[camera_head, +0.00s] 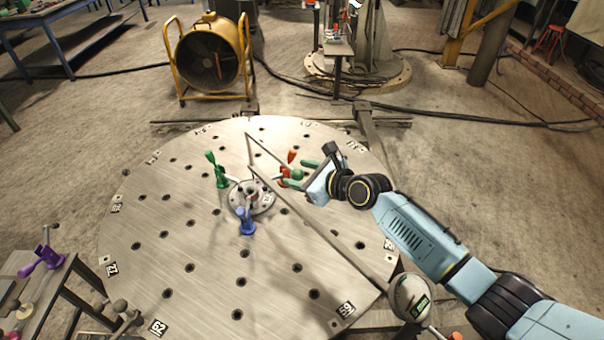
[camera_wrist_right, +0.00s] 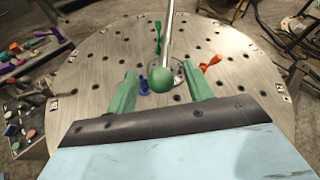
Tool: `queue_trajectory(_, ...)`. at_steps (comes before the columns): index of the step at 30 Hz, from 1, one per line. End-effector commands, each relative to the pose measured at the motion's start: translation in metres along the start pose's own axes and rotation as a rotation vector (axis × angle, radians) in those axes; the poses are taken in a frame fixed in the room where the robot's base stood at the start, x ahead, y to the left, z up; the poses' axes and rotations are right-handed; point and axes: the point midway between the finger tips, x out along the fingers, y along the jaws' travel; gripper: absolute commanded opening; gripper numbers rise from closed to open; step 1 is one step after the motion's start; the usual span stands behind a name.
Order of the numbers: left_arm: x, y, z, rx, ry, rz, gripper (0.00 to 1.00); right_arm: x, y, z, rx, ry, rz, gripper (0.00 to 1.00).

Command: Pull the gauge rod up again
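A rod (camera_wrist_right: 168,35) with a green ball end (camera_wrist_right: 163,84) runs away from the camera in the right wrist view; I take it for the gauge rod. The ball appears in the gap between the two green fingers of my right gripper (camera_wrist_right: 163,92), with space on both sides. In the head view my right gripper (camera_head: 301,172) is open over the round table (camera_head: 190,267), right of the centre hub (camera_head: 262,203). I cannot tell the ball's depth relative to the fingers. My left gripper is not in view.
Green (camera_head: 217,172), red (camera_head: 290,162) and blue (camera_head: 246,222) clamps stand around the hub. A round dial (camera_head: 412,298) is at the table's lower right. A side bench with a purple clamp (camera_head: 42,257) stands lower left. A yellow fan (camera_head: 210,60) stands behind.

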Motion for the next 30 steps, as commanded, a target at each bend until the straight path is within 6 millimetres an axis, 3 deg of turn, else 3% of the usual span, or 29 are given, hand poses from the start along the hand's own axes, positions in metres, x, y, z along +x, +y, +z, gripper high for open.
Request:
queue_trajectory(7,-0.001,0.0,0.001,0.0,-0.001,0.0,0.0,-0.004,0.001,-0.002,0.001,0.004,0.001,0.52)
queue_trajectory(11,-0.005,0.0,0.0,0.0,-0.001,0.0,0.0,-0.017,0.0,-0.002,0.003,0.003,0.001,0.52)
queue_trajectory(24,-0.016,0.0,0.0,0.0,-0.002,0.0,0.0,-0.1,0.001,-0.002,0.001,0.002,0.0,0.52)
queue_trajectory(30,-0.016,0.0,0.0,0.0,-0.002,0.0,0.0,-0.126,0.0,-0.001,0.0,0.002,0.0,0.52)
